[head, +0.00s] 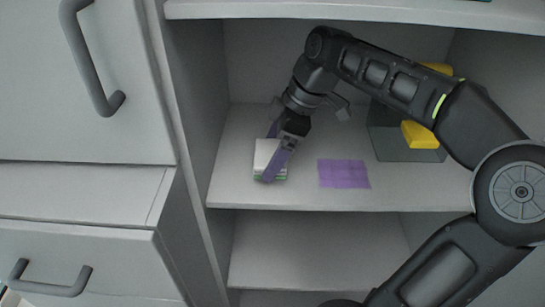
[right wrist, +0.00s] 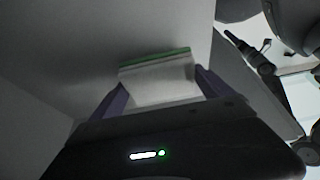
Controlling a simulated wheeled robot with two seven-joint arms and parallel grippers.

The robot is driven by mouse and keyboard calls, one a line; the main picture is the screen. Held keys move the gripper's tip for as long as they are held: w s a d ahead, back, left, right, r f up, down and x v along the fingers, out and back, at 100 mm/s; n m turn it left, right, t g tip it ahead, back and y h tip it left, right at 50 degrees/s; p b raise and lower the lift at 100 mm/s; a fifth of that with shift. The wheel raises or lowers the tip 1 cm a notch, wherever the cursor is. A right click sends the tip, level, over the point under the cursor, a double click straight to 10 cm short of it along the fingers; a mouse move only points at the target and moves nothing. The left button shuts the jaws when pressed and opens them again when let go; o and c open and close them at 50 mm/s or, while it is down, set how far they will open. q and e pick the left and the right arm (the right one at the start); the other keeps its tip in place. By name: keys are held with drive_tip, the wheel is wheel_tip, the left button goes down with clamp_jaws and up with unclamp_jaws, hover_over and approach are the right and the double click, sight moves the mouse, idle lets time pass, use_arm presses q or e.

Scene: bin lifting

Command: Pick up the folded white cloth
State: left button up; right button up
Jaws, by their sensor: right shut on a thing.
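The folded white cloth (head: 265,158) is a small white stack with a green edge, on the left part of the middle shelf (head: 230,190). My right gripper (head: 271,160) reaches it from above, with its purple fingers around it. In the right wrist view the cloth (right wrist: 158,80) lies between the two fingers of the gripper (right wrist: 160,92), its green edge on the far side. The gripper is shut on the cloth. Whether the cloth touches the shelf is hard to tell. My left gripper is not in view.
A purple square (head: 343,174) lies flat on the shelf to the right of the cloth. A grey bin (head: 392,147) with yellow items (head: 419,135) stands farther right, partly behind my arm. The cabinet's side wall is close on the left. The shelf below (head: 310,250) looks empty.

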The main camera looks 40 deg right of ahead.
drive_tip(key=s+a+p, duration=0.1)
drive_tip(key=s+a, duration=0.2)
drive_tip(key=s, duration=0.5)
drive_tip(key=s+a+p, duration=0.2)
drive_tip(key=s+a, duration=0.2)
drive_tip(key=s, duration=0.4)
drive_tip(key=shift+s+r, duration=0.35)
drive_tip(key=shift+r, duration=0.1)
drive_tip(key=o, duration=0.8)
drive_tip(key=c, duration=0.6)
drive_tip(key=shift+w+d+r, duration=0.1)
drive_tip(key=shift+c, duration=0.2)
